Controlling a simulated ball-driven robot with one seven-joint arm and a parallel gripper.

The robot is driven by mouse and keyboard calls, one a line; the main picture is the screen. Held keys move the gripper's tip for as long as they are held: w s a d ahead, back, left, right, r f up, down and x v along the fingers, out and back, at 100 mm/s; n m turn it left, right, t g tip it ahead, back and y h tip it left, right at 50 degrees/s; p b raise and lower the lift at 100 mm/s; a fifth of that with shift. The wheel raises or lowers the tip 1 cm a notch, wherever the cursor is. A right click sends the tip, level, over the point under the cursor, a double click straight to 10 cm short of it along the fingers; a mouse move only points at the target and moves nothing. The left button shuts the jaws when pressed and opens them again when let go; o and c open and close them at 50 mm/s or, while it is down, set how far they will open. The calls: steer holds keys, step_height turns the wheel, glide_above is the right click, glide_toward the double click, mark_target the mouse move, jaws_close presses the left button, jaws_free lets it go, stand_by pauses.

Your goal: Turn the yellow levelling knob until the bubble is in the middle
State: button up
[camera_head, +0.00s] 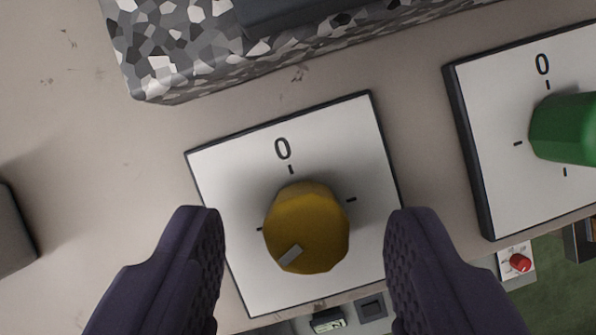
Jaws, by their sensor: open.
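The yellow knob (308,222) stands on a white square plate (229,170) marked with a 0 and short dial ticks. Its grey pointer mark sits at the lower left of its face, turned away from the 0. My gripper (307,234) is open, with one dark purple finger on each side of the knob. There is a clear gap between each finger and the knob in the picture. No bubble or level vial shows in this view.
A green knob (566,130) stands on a second white plate (499,103) at the right. A speckled stone block (187,52) lies along the top. A grey object (12,232) is at the left edge. A small red knob (520,262) shows below at right.

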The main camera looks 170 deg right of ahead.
steer(key=shift+w+f, duration=0.2)
steer(key=shift+f, duration=0.4)
steer(key=shift+c, duration=0.4)
jaws_close()
steer(key=shift+a+m+h+b, duration=0.15)
steer(key=shift+m+h+b, duration=0.3)
steer(key=shift+m, duration=1.15)
steer(key=shift+o, duration=0.4)
jaws_free()
